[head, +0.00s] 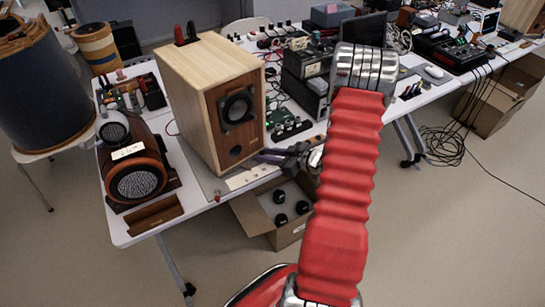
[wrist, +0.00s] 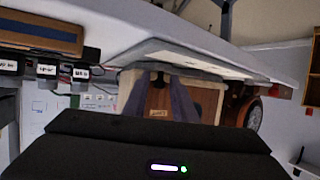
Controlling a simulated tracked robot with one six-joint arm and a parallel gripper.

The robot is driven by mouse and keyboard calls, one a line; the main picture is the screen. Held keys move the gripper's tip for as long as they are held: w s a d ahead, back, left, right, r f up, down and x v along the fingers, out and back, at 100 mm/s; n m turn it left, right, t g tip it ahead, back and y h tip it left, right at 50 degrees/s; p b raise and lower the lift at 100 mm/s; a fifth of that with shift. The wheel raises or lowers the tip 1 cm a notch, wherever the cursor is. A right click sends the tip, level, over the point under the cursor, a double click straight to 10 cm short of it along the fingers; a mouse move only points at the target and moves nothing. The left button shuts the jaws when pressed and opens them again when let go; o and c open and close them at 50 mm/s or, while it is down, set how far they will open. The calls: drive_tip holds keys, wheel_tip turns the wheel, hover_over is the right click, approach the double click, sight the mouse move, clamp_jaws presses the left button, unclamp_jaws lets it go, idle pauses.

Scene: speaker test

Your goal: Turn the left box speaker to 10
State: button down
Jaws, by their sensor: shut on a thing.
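The left box speaker (head: 215,100) is a tall pale wooden cabinet upright on the white table, with a brown front and a black driver. My gripper (head: 264,157) is low at the right of its front, reaching in from the right. In the wrist view, my gripper (wrist: 160,80) has its fingers converging on a small dark knob-like part (wrist: 160,77), on a brown panel with a pale label (wrist: 158,112). The jaws are closed on that part. The dial marks and the knob's setting are too small to read.
A round wooden speaker (head: 138,183) stands left on the table. A pale labelled strip (head: 250,177) lies in front of the box speaker. Electronics (head: 305,80) crowd the right. An open carton (head: 262,216) with black round items is below the table edge.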

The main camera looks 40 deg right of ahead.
drive_tip(key=shift+w+d, duration=0.1)
drive_tip(key=shift+d, duration=0.05)
drive_tip(key=c, duration=1.7)
unclamp_jaws()
drive_tip(key=v, duration=1.3)
drive_tip(key=shift+s+d+r, duration=0.1)
drive_tip(key=shift+s+d, duration=0.1)
drive_tip(key=shift+s, duration=0.1)
